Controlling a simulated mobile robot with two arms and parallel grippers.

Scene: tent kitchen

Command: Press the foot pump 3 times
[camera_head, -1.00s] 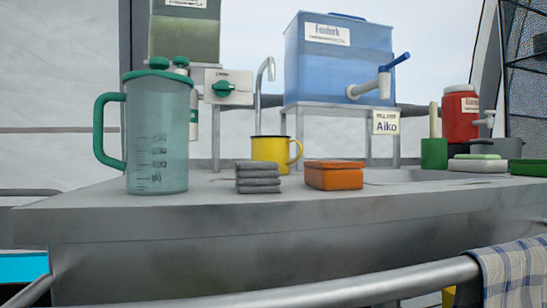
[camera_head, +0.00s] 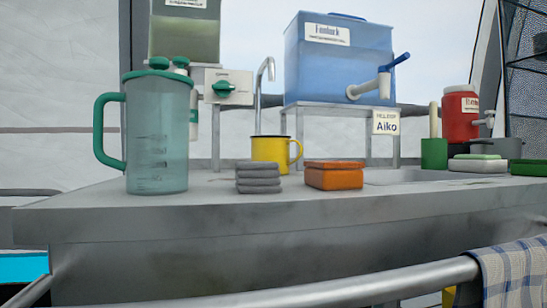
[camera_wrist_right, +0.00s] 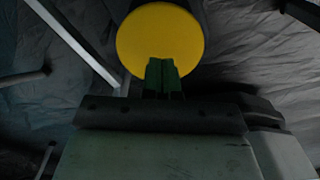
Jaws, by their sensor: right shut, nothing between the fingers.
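A round yellow disc (camera_wrist_right: 160,40), which looks like the top of the foot pump, shows at the top middle of the right wrist view. My right gripper (camera_wrist_right: 161,68) is shut and empty, with its green fingertips overlapping the lower edge of the disc in the picture. I cannot tell whether the fingertips touch it. In the head view only a small yellow patch (camera_head: 449,297) shows below the counter, behind the rail and towel. My left gripper is not in view.
The counter (camera_head: 230,225) holds a teal jug (camera_head: 158,140), a yellow mug (camera_head: 268,150), grey cloths (camera_head: 258,178), an orange box (camera_head: 334,176) and a blue water tank (camera_head: 338,60). A metal rail (camera_head: 370,288) with a checked towel (camera_head: 515,270) runs in front. Metal bars (camera_wrist_right: 75,40) flank the disc.

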